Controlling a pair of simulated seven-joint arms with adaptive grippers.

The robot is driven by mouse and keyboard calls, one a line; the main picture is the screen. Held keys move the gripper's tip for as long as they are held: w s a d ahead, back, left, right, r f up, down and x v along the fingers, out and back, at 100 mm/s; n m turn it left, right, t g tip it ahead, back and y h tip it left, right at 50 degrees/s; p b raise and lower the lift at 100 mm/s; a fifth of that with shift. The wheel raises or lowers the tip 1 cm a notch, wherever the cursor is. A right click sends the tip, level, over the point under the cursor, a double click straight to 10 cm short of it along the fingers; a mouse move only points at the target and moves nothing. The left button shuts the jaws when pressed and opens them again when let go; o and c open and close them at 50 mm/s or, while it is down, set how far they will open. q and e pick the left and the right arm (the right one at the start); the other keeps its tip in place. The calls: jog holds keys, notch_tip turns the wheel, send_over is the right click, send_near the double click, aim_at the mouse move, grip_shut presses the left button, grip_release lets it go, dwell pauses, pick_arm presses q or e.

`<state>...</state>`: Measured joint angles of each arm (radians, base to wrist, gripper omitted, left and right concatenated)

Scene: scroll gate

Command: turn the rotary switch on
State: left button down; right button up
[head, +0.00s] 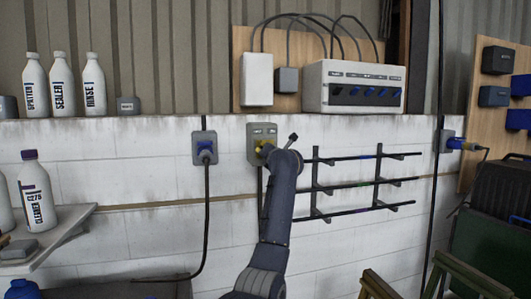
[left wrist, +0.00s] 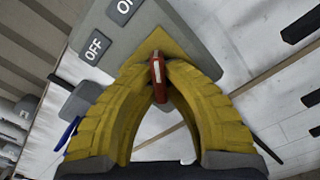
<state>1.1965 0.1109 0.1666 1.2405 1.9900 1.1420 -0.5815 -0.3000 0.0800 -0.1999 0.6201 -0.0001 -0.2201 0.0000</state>
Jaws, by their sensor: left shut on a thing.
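The rotary switch is a grey box (head: 254,130) on the white wall, with two dark labels along its top. In the left wrist view its face (left wrist: 135,35) carries an OFF label (left wrist: 97,46) and a partly cut-off ON label (left wrist: 123,9). A yellow plate (left wrist: 178,47) sits below the labels, with a red handle (left wrist: 159,80) bearing a white mark. My left gripper (left wrist: 160,82) has its yellow fingers shut on the red handle. In the head view my left gripper (head: 264,147) is at the box, and my arm hides part of it. My right gripper is not in view.
A control box (head: 354,87) stands above. White bottles (head: 62,84) and a shelf (head: 50,240) are at left.

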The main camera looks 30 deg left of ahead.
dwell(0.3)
pick_arm(q)
jog(key=c, duration=1.5)
grip_release()
jog(key=shift+o, duration=0.2)
jog(key=v, duration=1.2)
